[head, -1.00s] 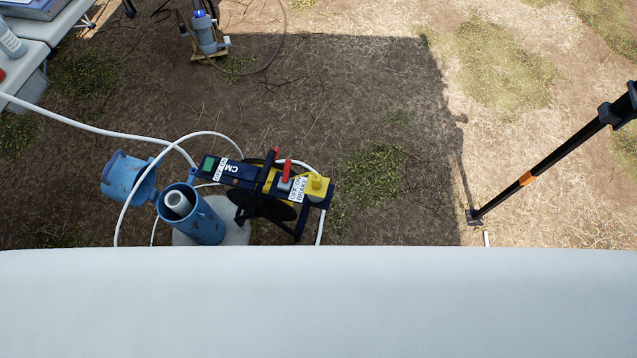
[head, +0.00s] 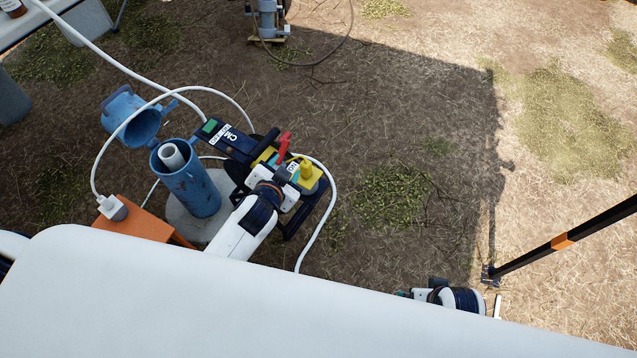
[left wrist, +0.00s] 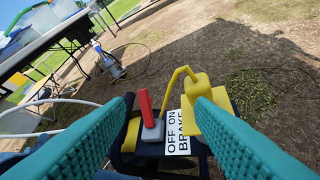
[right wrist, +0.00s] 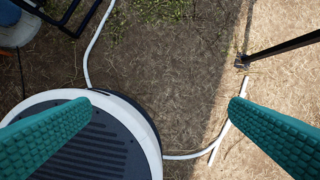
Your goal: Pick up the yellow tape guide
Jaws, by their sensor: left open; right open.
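The yellow tape guide (head: 308,174) sits on the right end of the dark tape reel (head: 235,146), to the right of the red lever. In the left wrist view the guide (left wrist: 196,85) shows as a yellow block with a thin curved arm, partly hidden by the right finger. My left gripper (head: 284,166) is open just left of the guide in the head view, its fingers mostly hidden by the wrist. In the left wrist view its fingers (left wrist: 165,100) straddle the lever and brake label, apparently empty. My right gripper (head: 404,293) is open and empty, low over the ground.
A blue well pipe (head: 195,190) with an open cap (head: 130,115) stands left of the reel. A white hose loops around both. An orange stand (head: 145,222) is at lower left. A black pole (head: 590,225) slants at right. The ground between reel and pole is clear.

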